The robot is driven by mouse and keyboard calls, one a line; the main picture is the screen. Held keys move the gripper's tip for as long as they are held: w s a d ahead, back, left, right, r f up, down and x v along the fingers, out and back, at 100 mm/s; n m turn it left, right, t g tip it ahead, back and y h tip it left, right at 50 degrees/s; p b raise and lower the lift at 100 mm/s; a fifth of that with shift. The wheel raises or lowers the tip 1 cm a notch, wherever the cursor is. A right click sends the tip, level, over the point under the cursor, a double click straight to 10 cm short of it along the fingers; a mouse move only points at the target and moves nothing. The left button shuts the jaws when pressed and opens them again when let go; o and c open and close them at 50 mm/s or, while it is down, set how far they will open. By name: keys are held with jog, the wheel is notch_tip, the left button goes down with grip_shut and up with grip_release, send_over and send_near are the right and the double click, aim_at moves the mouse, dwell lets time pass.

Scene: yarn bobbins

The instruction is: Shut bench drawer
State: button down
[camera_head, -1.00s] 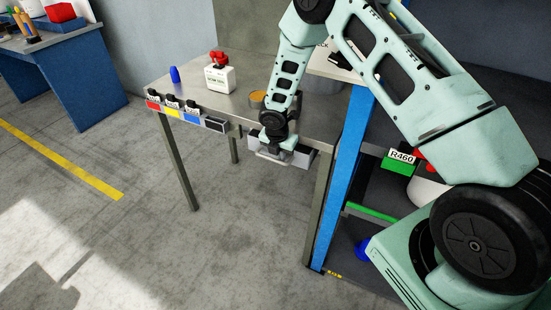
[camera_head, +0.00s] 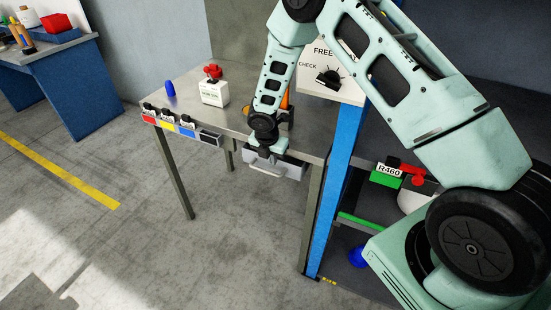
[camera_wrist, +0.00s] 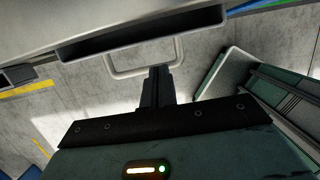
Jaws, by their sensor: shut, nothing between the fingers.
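The bench drawer (camera_head: 290,171) is a grey box front under the edge of the metal bench (camera_head: 236,126), with a pale loop handle (camera_head: 265,172). It appears to stand out a little from the bench; a dark gap shows along its top in the wrist view. That view also shows the handle (camera_wrist: 113,70). My gripper (camera_head: 281,150) is just above the drawer front in the head view. Its fingers (camera_wrist: 158,72) are together and empty, pointing toward the handle. I cannot tell whether they touch it. My wrist hides part of the drawer's top edge.
A white box with a red knob (camera_head: 213,88) and a blue cone (camera_head: 170,89) stand on top. A blue shelf post (camera_head: 338,190) rises close at the right. The floor before the bench is clear.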

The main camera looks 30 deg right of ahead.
jog(key=w+d+p+v, duration=0.1)
jog(key=p+v, duration=0.1)
jog(key=v, duration=0.2)
jog(key=t+h+b, duration=0.1)
jog(key=b, duration=1.4)
send_near(292, 172)
jog(key=s+a+r, duration=0.2)
jog(key=s+a, duration=0.2)
jog(key=a, duration=0.1)
jog(key=w+d+f, duration=0.1)
jog(key=d+f, duration=0.1)
jog(key=w+d+f, duration=0.1)
jog(key=f, duration=0.2)
jog(key=w+d+f+p, duration=0.1)
jog(key=d+f, duration=0.1)
jog(key=f, duration=0.1)
jog(key=shift+w+d+f, duration=0.15)
jog(key=shift+d+f, duration=0.05)
jog(key=shift+d, duration=0.1)
jog(key=shift+w+d+f, duration=0.15)
jog(key=shift+w+d, duration=0.2)
jog(key=shift+d, duration=0.05)
jog(key=shift+w+d+p, duration=0.25)
jog(key=shift+w+d, duration=0.3)
jog(key=shift+d, duration=0.25)
jog(key=shift+w+d+p, duration=0.25)
jog(key=shift+w+d, duration=0.3)
jog(key=shift+d, duration=0.2)
jog(key=shift+a, duration=0.1)
